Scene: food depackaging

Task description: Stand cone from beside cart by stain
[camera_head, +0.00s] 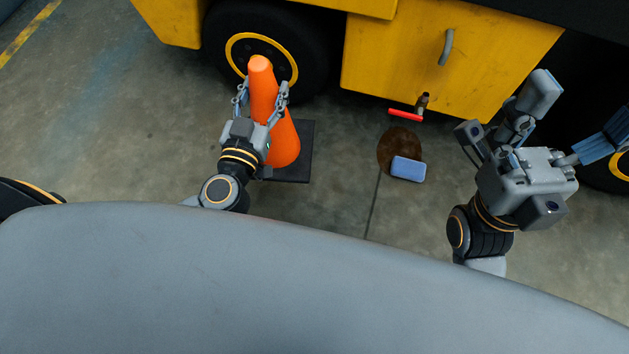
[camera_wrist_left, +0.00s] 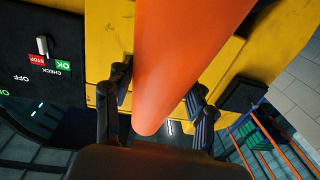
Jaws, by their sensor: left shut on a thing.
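The orange traffic cone (camera_head: 285,143), with a flat black square base (camera_head: 305,143), is upright beside the front wheel of the yellow cart (camera_head: 385,65). I cannot tell whether its base touches the floor. My left gripper (camera_head: 262,92) is shut on the cone's upper part, one finger on each side. In the left wrist view the cone (camera_wrist_left: 185,55) fills the space between the fingers (camera_wrist_left: 155,108). The brown stain (camera_head: 395,143) is on the floor to the right of the cone, apart from it. My right gripper (camera_head: 580,110) has its fingers spread, empty, right of the stain.
A blue block (camera_head: 408,169) like a sponge lies over the stain's lower edge. A red-handled valve (camera_head: 405,114) hangs under the cart just above the stain. The black wheel (camera_head: 310,65) is close behind the cone. Floor between cone and stain is clear.

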